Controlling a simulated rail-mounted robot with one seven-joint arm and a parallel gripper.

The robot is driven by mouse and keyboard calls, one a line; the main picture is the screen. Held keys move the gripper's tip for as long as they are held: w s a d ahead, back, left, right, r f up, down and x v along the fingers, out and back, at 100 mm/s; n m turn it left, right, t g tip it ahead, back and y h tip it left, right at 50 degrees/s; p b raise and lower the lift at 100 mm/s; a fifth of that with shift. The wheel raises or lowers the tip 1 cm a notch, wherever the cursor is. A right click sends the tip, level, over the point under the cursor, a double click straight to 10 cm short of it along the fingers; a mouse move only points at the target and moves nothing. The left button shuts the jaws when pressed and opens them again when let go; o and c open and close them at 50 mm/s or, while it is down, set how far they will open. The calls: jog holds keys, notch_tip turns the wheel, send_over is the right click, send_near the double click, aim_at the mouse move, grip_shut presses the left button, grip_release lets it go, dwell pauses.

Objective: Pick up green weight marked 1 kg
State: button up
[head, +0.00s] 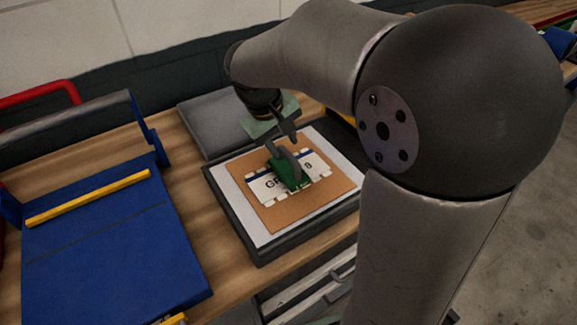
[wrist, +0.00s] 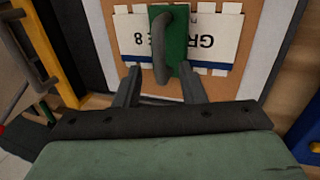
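The green weight (head: 289,171) with a grey arched handle sits on a white printed card (head: 258,188) on a brown board. In the wrist view the weight (wrist: 176,45) is at top centre, with its handle partly in front of it. No 1 kg mark is legible. My gripper (head: 287,137) is just behind and above the weight in the head view. In the wrist view my gripper (wrist: 158,69) has its two fingers apart, and the near end of the handle appears between them. I cannot tell whether either finger touches it.
The brown board (head: 325,204) lies on a white sheet in a dark tray (head: 259,252). A grey flat slab (head: 205,122) is behind it. A blue panel (head: 100,255) with a yellow bar (head: 90,198) stands at left. Wooden bench (head: 195,205) shows between.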

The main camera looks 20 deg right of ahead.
aim_at(288, 154)
jog(key=shift+p+x, duration=0.45)
jog(key=shift+x, duration=2.35)
jog(key=shift+s+d, duration=0.1)
jog(key=shift+s, duration=0.05)
grip_shut()
jog(key=shift+r, duration=0.1)
